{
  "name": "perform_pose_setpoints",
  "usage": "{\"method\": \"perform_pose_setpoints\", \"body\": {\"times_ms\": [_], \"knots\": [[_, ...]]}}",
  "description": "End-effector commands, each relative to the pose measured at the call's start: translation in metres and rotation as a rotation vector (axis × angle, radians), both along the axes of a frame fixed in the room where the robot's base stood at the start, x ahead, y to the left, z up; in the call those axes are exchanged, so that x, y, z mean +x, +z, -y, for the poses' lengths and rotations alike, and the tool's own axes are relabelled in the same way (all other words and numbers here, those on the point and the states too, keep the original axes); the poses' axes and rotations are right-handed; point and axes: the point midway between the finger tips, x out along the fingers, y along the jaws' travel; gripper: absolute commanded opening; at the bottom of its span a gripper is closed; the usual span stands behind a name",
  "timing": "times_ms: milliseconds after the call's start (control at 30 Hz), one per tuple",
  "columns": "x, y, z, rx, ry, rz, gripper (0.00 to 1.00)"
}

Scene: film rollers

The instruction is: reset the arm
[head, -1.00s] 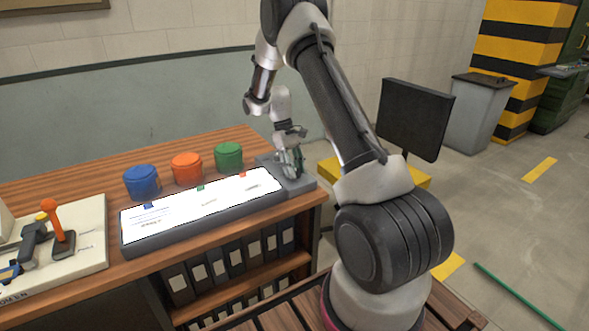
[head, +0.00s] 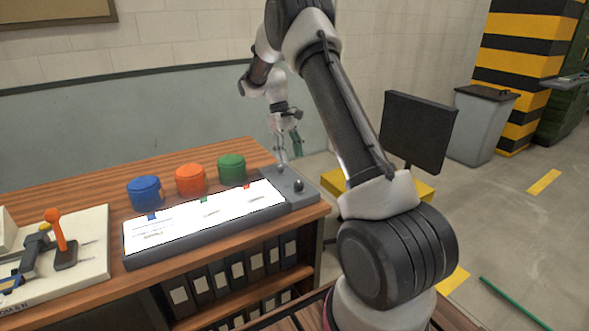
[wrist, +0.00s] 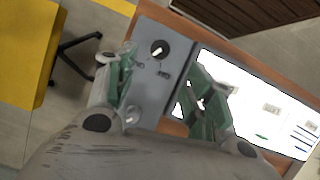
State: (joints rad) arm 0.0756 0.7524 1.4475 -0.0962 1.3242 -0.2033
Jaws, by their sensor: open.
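My gripper (head: 290,152) is raised above the right end of the grey panel on the wooden desk. In the wrist view my gripper (wrist: 160,100) has its two green-padded fingers spread wide, with nothing between them. Below it lies the grey control section (head: 288,186), which carries dark round knobs, one of them the near knob (head: 298,185). In the wrist view a knob (wrist: 158,49) with a light pointer shows beyond the fingers.
Blue (head: 145,194), orange (head: 190,180) and green (head: 231,169) round containers stand behind the lit white panel (head: 205,217). A joystick board (head: 85,262) lies at left. A black monitor (head: 417,131) stands right of my arm. Binders fill the shelf below.

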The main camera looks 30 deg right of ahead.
Motion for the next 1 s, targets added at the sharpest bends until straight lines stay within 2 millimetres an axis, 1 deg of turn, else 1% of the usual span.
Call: {"method": "perform_pose_setpoints", "body": {"times_ms": [33,100,233,700,767,800,867,900,933,967,1000], "knots": [[0.003,0.007,-0.001,0.000,0.000,0.001,0.53],[0.006,0.013,-0.001,0.000,0.000,0.001,0.53],[0.008,0.019,-0.001,0.000,0.000,0.000,0.53],[0.008,0.019,-0.001,-0.001,-0.002,0.000,0.53],[0.010,0.018,-0.001,-0.006,-0.015,0.013,0.53],[0.013,0.014,-0.002,-0.008,-0.029,0.030,0.53],[0.003,0.001,-0.004,-0.008,-0.046,0.019,0.53],[-0.007,-0.009,-0.006,-0.007,-0.059,0.005,0.53],[-0.016,-0.011,-0.007,-0.007,-0.068,0.004,0.53],[-0.026,-0.008,-0.009,-0.008,-0.079,0.007,0.53],[-0.039,-0.001,-0.012,-0.009,-0.092,0.020,0.53]]}}
